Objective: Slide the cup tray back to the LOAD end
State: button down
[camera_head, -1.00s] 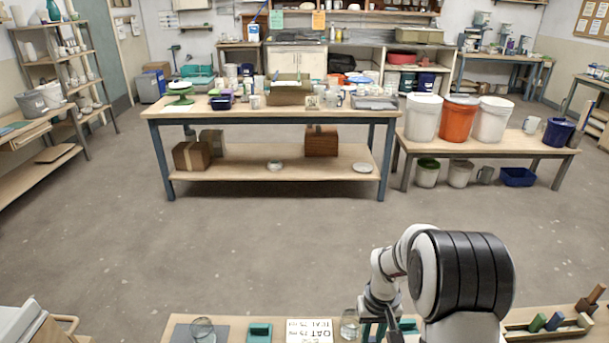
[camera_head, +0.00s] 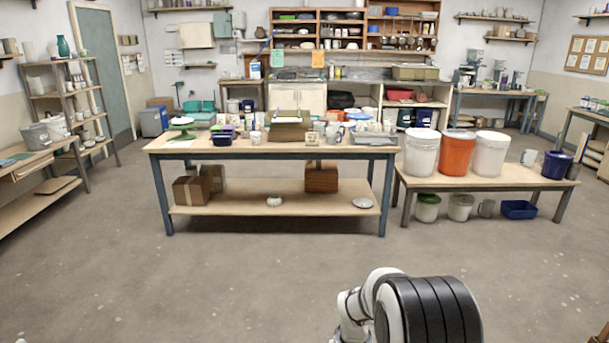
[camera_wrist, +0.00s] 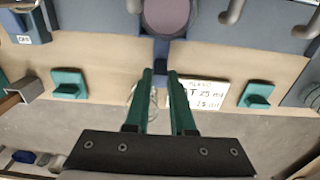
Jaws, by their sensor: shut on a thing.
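In the wrist view a blue-grey flat tray (camera_wrist: 90,20) spans the top, its near edge over the pale wood bench. A dull purple disc (camera_wrist: 167,16) lies at its middle. Pale curved shapes like cup handles (camera_wrist: 232,11) show along the top edge. A dark blue tab (camera_wrist: 160,50) juts from the tray's near edge. My gripper (camera_wrist: 160,75) has its green fingers close together on either side of this tab, shut on it. The tray's far part is out of view. In the head view only my arm shows; gripper and tray are below the frame.
Teal blocks stand left (camera_wrist: 68,84) and right (camera_wrist: 257,94) on the bench. A printed card (camera_wrist: 207,95) lies right of the fingers. Clear glass is partly hidden behind them. A dark blue object (camera_wrist: 24,28) is at top left. Far off are a worktable (camera_head: 275,150) and buckets (camera_head: 458,153).

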jog(key=shift+a, duration=5.55)
jog(key=shift+w+a, duration=0.1)
jog(key=shift+a, duration=4.45)
jog(key=c, duration=0.8)
grip_release()
jog(key=shift+c, duration=0.2)
notch_tip(320, 180, up, 7)
